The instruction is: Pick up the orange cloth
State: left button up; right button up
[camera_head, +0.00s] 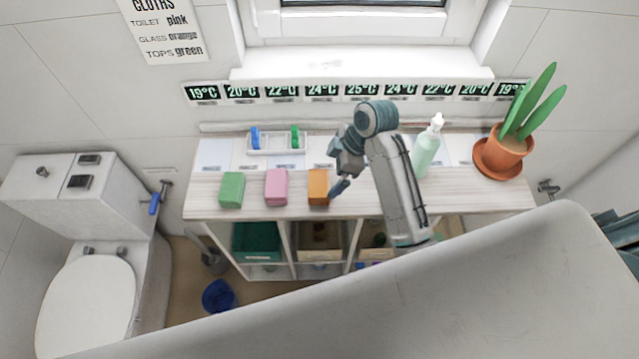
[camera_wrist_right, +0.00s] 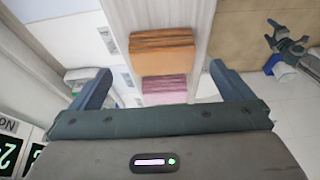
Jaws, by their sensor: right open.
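The orange cloth (camera_head: 318,184) is a folded block on the light wooden counter, right of the pink cloth (camera_head: 276,186) and the green cloth (camera_head: 232,189). My right gripper (camera_head: 337,188) is open at the right side of the orange cloth in the head view. Nothing is between the fingers that I can tell is held. My left gripper is not in view.
A white caddy (camera_head: 275,150) with blue and green items stands behind the cloths. A pale green bottle (camera_head: 426,150) and a potted plant (camera_head: 503,152) stand at the right. Bins sit in the shelf below the counter (camera_head: 470,197). A toilet (camera_head: 88,290) is at the left.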

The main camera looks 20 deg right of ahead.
aim_at(325, 183)
jog(key=shift+a+f, duration=0.3)
jog(key=shift+f, duration=0.35)
jog(key=shift+a+f+p, duration=0.15)
jog(key=shift+f+p, duration=0.15)
jog(key=shift+p, duration=0.15)
jog(key=p+x, duration=0.2)
jog(key=x, duration=0.1)
jog(key=shift+s+f, duration=0.1)
jog(key=shift+f, duration=0.15)
jog(key=shift+a+f, duration=0.2)
jog(key=shift+f, duration=0.4)
jog(key=c, duration=0.9)
